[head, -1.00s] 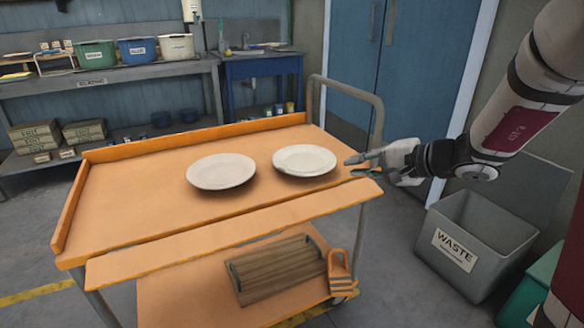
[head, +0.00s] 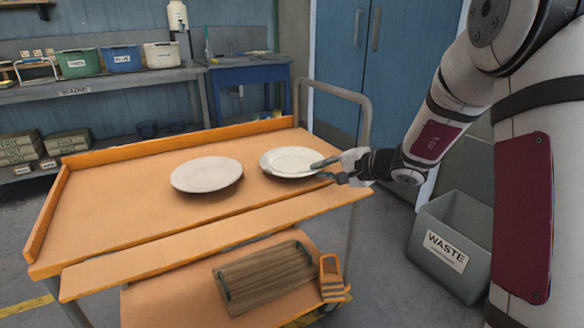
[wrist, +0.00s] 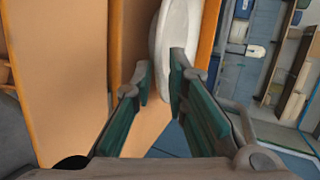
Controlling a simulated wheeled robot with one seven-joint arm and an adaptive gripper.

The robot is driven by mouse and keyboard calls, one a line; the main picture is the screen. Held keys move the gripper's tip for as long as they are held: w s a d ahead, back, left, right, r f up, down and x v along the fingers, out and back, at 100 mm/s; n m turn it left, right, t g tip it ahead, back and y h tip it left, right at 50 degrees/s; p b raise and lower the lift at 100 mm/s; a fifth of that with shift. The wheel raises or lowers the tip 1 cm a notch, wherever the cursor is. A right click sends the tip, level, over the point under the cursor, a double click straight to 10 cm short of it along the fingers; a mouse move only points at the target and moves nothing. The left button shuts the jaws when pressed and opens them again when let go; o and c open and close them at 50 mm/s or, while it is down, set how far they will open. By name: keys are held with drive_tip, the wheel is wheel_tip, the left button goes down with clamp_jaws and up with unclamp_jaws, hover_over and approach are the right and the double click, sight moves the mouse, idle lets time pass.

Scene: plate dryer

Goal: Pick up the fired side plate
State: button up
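Two plates lie flat on the orange cart top. The left plate (head: 206,175) is plain, off-white and matt. The right plate (head: 288,161) is whiter, with a visible raised rim. No label shows which is the fired one. My gripper (head: 321,171) is at the right plate's right edge, with its fingers pointing left toward it. In the wrist view my gripper (wrist: 160,72) is open, and the right plate (wrist: 167,38) shows at and beyond the fingertips. The right finger hides part of the plate. I cannot tell whether a finger touches the rim.
The cart (head: 100,215) has a raised back lip and a grey handle (head: 366,115) close to my arm. A grey waste bin (head: 450,250) stands at right. The cart top's left side is clear.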

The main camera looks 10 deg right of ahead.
sight(314, 171)
drive_tip(key=x, duration=0.4)
drive_tip(key=shift+b, duration=0.4)
drive_tip(key=shift+s, duration=0.1)
drive_tip(key=shift+c, duration=0.3)
clamp_jaws()
drive_tip(key=shift+r, duration=0.1)
